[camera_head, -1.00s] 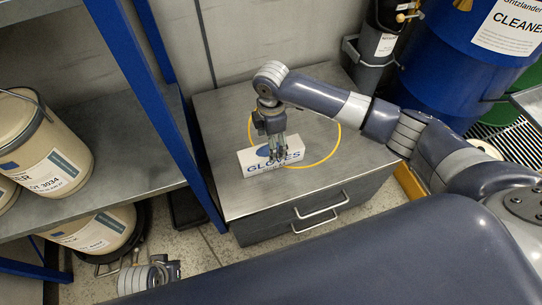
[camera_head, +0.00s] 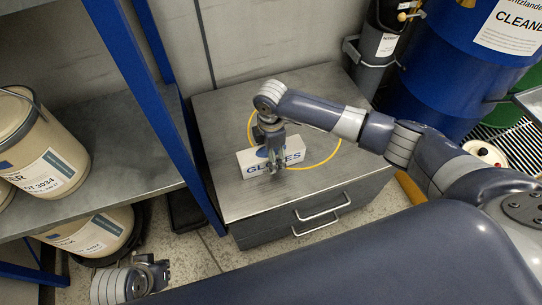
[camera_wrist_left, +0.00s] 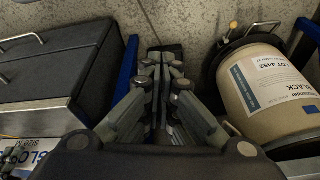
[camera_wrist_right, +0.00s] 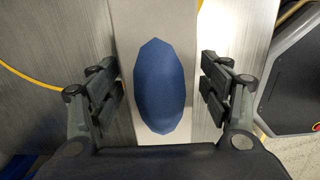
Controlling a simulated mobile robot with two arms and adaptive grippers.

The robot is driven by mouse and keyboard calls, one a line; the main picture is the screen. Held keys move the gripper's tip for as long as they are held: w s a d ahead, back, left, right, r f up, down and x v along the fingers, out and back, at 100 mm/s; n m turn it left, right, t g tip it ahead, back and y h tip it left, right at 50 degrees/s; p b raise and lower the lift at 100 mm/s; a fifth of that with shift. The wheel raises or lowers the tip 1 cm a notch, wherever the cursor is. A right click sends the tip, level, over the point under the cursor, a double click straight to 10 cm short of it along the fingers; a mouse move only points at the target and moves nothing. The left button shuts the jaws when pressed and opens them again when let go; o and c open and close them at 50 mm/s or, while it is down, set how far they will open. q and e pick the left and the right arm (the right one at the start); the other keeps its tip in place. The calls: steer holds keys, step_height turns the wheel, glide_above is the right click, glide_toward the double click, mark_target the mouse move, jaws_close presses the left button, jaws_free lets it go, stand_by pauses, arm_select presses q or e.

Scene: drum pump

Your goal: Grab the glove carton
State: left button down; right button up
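The glove carton (camera_head: 294,156) is a white box with blue lettering and a blue oval. It lies on top of the metal drawer cabinet. My right gripper (camera_head: 275,170) is over the carton, pointing down. In the right wrist view the fingers of my right gripper (camera_wrist_right: 160,90) are spread, one on each side of the carton (camera_wrist_right: 160,35), with gaps between fingers and box. My left gripper (camera_head: 158,270) is low at the lower left, away from the carton. In the left wrist view the left gripper's fingers (camera_wrist_left: 162,65) are close together with nothing visible between them.
A yellow cable (camera_head: 318,163) curves over the cabinet top (camera_head: 240,205). A blue shelf post (camera_head: 150,105) and shelves with paint buckets (camera_head: 40,150) stand left.

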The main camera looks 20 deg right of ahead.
steer(key=c, duration=1.3)
steer(key=shift+r, duration=0.2)
